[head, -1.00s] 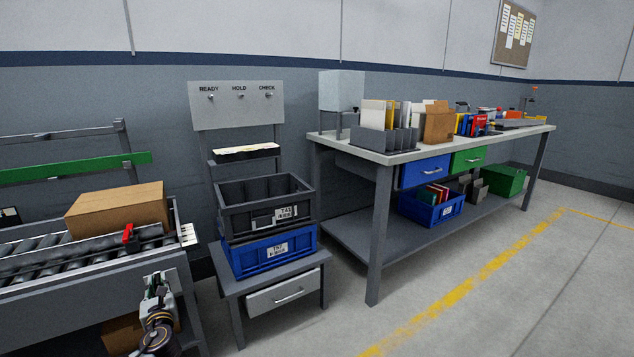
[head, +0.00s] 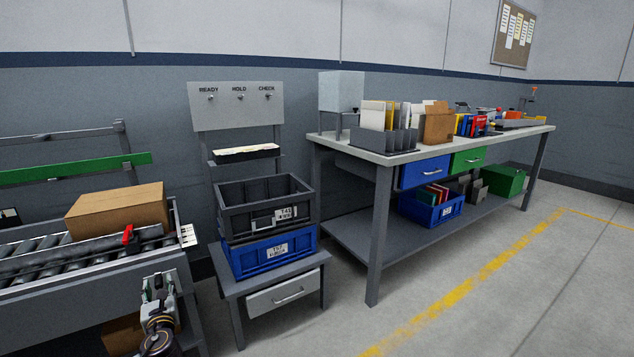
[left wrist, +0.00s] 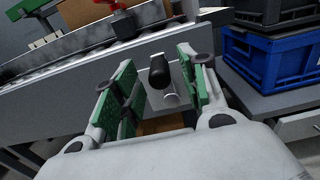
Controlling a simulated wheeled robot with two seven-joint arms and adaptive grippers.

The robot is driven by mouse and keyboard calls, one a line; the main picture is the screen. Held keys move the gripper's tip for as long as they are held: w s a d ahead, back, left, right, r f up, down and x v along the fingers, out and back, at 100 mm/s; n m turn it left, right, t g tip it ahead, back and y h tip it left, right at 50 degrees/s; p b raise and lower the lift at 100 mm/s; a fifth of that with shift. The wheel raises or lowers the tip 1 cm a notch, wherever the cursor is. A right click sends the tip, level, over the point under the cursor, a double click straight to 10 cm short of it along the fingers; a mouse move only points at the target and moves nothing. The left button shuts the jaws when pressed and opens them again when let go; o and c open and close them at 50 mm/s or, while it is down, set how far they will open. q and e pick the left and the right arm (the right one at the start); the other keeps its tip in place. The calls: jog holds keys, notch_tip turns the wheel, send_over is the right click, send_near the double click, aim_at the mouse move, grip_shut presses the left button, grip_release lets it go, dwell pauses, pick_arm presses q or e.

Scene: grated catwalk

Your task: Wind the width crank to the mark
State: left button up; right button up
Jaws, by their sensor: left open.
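A black rounded crank knob (left wrist: 159,72) shows in the left wrist view, in front of a light grey plate (left wrist: 172,98) at the conveyor's side. My left gripper (left wrist: 157,60) is open, with its green-padded fingers on either side of the knob. I see no clear contact between pads and knob. In the head view my left gripper (head: 158,282) is at the conveyor's near right end and hides the crank. A red pointer-like piece (head: 128,236) is on the conveyor (head: 90,283). A white label with dark marks (head: 188,234) is at its right end. My right gripper is out of view.
A cardboard box (head: 118,210) rests on the rollers. A small grey stand (head: 228,285) with stacked dark (head: 240,222) and blue crates (head: 245,262) is close to the right of my left gripper. A long workbench (head: 370,155) stands farther right. The floor in front is clear.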

pick_arm(q)
jog(key=p+v, duration=0.3)
jog(key=v, duration=0.4)
jog(key=shift+p, duration=0.4)
jog(key=shift+s+d, duration=0.1)
jog(key=shift+s, duration=0.05)
dwell(0.4)
